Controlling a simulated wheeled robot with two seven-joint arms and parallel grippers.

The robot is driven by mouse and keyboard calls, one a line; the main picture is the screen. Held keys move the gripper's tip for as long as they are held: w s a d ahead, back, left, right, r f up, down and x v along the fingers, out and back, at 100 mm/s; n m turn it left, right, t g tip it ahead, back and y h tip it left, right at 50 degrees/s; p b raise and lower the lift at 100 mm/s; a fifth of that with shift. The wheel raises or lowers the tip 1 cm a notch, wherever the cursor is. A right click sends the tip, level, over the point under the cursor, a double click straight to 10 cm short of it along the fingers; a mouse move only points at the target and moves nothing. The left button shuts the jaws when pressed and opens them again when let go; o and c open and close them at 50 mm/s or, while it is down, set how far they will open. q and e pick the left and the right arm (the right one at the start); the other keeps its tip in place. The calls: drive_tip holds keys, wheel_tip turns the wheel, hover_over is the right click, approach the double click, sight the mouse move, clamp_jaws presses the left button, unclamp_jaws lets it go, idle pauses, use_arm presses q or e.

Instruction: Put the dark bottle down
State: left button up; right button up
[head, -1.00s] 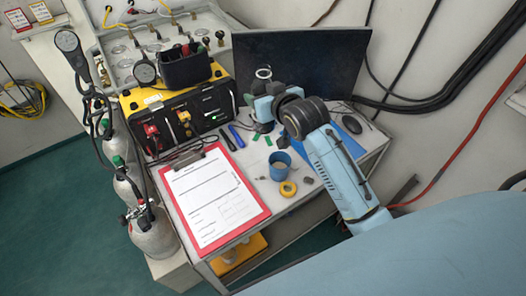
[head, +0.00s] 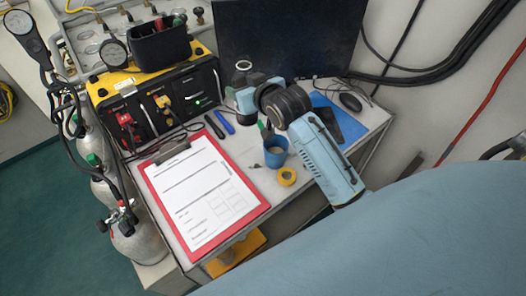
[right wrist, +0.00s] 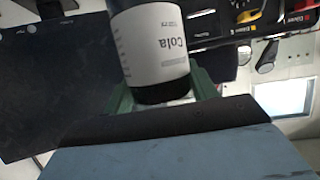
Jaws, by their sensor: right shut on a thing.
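The dark bottle (right wrist: 155,45) has a white label reading "Cola", which appears upside down in the right wrist view. In the head view my right gripper (head: 243,92) is over the back of the table, in front of the dark screen. A pale ring, perhaps part of the bottle, shows just above it; the rest of the bottle is hard to make out there. I cannot tell whether its base touches the table. My left gripper is not in view.
A blue cup (head: 275,151) and a yellow tape roll (head: 287,176) stand near my right arm. A red clipboard (head: 262,206) covers the table's left front.

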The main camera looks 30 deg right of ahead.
sight(247, 117)
drive_tip(key=shift+f+b, duration=0.6)
drive_tip(key=shift+f, duration=4.45)
drive_tip(key=shift+f, duration=0.1)
drive_tip(key=o, duration=1.3)
drive_tip(key=shift+f, duration=0.15)
drive_tip(key=shift+o, duration=0.2)
drive_tip(key=shift+r, duration=0.2)
drive_tip(key=p+v, duration=0.1)
drive_tip(key=v, duration=1.1)
